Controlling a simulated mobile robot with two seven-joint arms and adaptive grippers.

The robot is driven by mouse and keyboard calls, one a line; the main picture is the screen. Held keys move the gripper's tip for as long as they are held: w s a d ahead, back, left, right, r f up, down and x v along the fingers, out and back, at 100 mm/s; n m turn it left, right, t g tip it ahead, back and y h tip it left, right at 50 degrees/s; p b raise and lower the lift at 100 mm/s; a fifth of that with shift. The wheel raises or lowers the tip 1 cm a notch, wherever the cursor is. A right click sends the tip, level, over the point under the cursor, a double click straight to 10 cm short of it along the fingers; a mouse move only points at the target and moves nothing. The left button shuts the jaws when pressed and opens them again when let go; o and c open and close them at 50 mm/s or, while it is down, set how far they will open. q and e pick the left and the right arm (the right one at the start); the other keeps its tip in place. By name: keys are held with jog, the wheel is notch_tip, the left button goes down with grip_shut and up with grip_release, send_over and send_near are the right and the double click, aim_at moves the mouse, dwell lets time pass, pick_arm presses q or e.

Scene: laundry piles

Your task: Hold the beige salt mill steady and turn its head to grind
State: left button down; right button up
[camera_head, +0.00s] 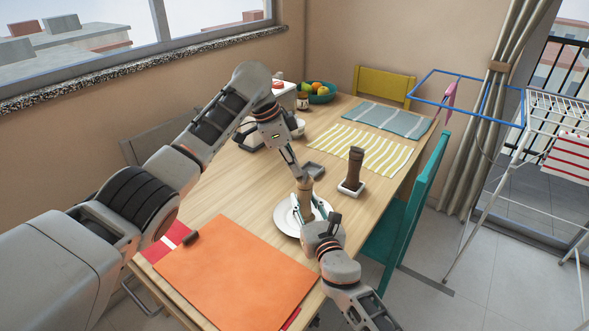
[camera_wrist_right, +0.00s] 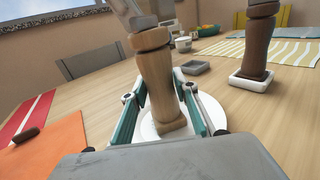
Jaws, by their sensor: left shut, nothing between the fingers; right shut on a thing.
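The beige salt mill (camera_head: 306,199) stands upright on a white round plate (camera_head: 283,219). In the right wrist view the mill (camera_wrist_right: 157,88) rises between the teal-padded fingers, with its rounded wooden head (camera_wrist_right: 149,39) at the top. My right gripper (camera_head: 309,205) is shut on the mill's body, low down. My left gripper (camera_head: 301,177) is shut with nothing between its fingers, right at the mill's head. It also shows above the head in the right wrist view (camera_wrist_right: 141,12). Whether it touches the head I cannot tell.
A dark brown mill (camera_head: 354,168) stands on a white square dish (camera_head: 344,191) to the right. A small grey dish (camera_head: 314,169) lies behind. An orange placemat (camera_head: 235,270) covers the near left. A striped mat (camera_head: 360,150) and fruit bowl (camera_head: 321,97) are farther back.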

pick_arm(q)
jog(key=shift+s+d, duration=0.45)
pick_arm(e)
jog(key=shift+a, duration=0.1)
pick_arm(q)
jog(key=shift+w+a, duration=0.1)
jog(key=shift+a, duration=0.35)
jog(key=w+a+r, duration=0.1)
jog(key=a+r, duration=0.6)
jog(key=r, duration=0.2)
jog(key=shift+w+a+r, duration=0.15)
jog(key=shift+a+r, duration=0.05)
pick_arm(e)
jog(key=o, duration=1.4)
